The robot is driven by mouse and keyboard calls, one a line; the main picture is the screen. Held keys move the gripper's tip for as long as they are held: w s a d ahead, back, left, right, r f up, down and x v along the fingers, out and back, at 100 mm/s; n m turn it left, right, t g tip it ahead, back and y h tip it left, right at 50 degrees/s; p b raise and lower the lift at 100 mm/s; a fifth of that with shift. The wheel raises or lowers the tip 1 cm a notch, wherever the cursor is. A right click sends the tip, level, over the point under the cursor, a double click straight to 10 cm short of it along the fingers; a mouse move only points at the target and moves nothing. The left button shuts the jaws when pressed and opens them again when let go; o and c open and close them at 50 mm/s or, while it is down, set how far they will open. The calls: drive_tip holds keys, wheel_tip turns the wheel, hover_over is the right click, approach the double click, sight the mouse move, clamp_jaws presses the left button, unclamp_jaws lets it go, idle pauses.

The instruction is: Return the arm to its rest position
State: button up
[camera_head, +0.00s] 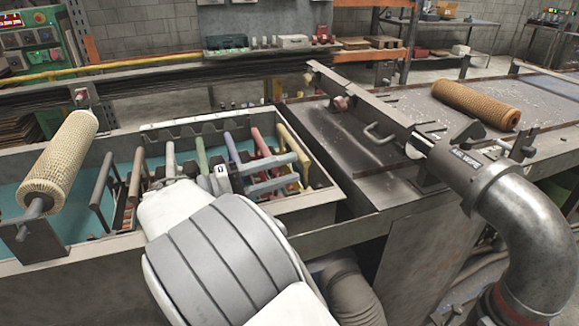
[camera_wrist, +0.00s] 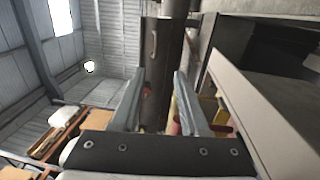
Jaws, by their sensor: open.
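My arm reaches forward from the bottom of the head view, and its white and grey links cover part of the bench front. My gripper (camera_head: 298,168) is over the rack of coloured bars, with its two grey fingers pointing right. In the wrist view my gripper (camera_wrist: 160,74) has its fingers apart, with nothing held between them. A pale mesh tube (camera_head: 62,160) sits tilted on a holder at the left. A brown mesh tube (camera_head: 477,103) lies on the metal table at the right. Both tubes are apart from my gripper.
The open trough (camera_head: 320,207) holds several coloured bars close around my gripper. A long metal beam (camera_head: 372,108) crosses the metal table (camera_head: 420,95). A thick duct pipe (camera_head: 530,235) rises at the right. Shelves stand behind.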

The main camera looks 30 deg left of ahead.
idle(0.3)
drive_tip(key=w+d+r+m+g+y, duration=0.1)
drive_tip(key=w+d+g, duration=0.15)
drive_tip(key=d, duration=0.65)
drive_tip(key=w+d+m+g+y, duration=0.15)
drive_tip(key=d+g, duration=0.25)
drive_tip(key=d, duration=0.5)
drive_tip(key=w+d+r+m+g, duration=0.15)
drive_tip(key=d+g, duration=0.25)
drive_tip(key=d, duration=0.6)
drive_tip(key=s+d+f+m+t+y, duration=0.1)
drive_tip(key=s+d+f+m+y, duration=0.15)
drive_tip(key=s+d+y, duration=0.4)
drive_tip(key=s+d+f+m+y, duration=0.1)
drive_tip(key=s+d+m+y, duration=0.25)
drive_tip(key=s+d, duration=0.6)
wheel_tip(320, 180, up, 17)
drive_tip(key=p, duration=1.7)
drive_tip(key=shift+s+a, duration=0.3)
drive_tip(key=shift+a, duration=0.15)
drive_tip(key=shift+h, duration=0.25)
